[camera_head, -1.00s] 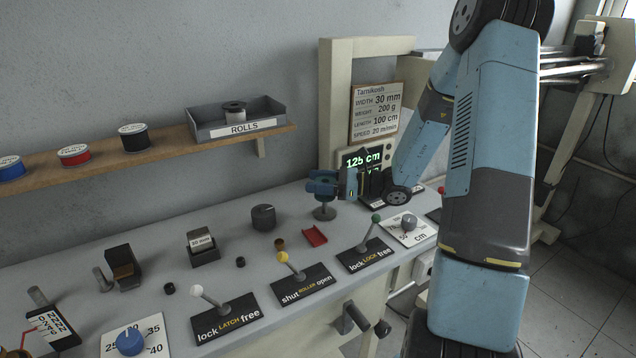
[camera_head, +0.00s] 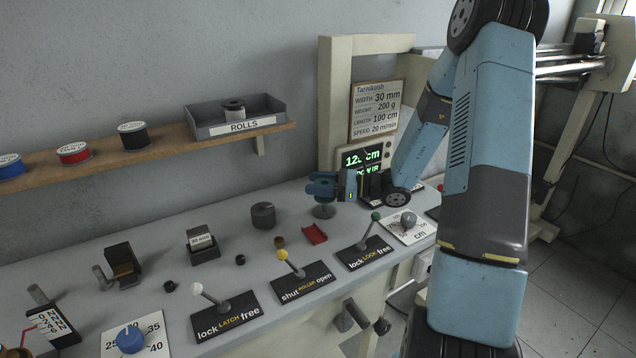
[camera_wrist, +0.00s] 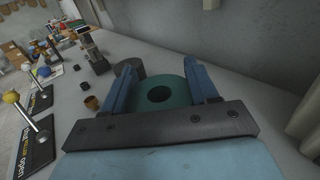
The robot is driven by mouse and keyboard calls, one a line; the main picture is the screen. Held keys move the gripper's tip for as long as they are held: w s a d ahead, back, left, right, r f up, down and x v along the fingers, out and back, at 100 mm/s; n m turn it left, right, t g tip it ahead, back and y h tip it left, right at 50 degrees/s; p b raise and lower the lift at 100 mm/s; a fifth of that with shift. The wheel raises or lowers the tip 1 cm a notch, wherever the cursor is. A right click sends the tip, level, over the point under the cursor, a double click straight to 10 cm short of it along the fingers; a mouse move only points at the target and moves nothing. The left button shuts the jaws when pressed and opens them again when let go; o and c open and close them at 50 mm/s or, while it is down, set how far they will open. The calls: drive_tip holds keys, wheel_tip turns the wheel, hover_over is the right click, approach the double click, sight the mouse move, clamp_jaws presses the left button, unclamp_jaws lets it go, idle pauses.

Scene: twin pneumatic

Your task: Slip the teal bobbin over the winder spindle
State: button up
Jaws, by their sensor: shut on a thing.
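My gripper (camera_head: 322,185) is shut on the teal bobbin (camera_wrist: 139,98), with one blue finger on each side of it. In the wrist view the bobbin is a flat teal ring with a dark centre hole; no spindle tip shows in the hole. I cannot tell whether the spindle is inside the bore.
Levers with green (camera_head: 376,216), yellow (camera_head: 282,255) and white (camera_head: 196,288) knobs stand along the front. A lit display (camera_head: 362,158) is behind.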

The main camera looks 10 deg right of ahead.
sight(320, 199)
drive_tip(key=shift+f, duration=2.1)
drive_tip(key=o, duration=1.1)
drive_tip(key=shift+r, duration=0.1)
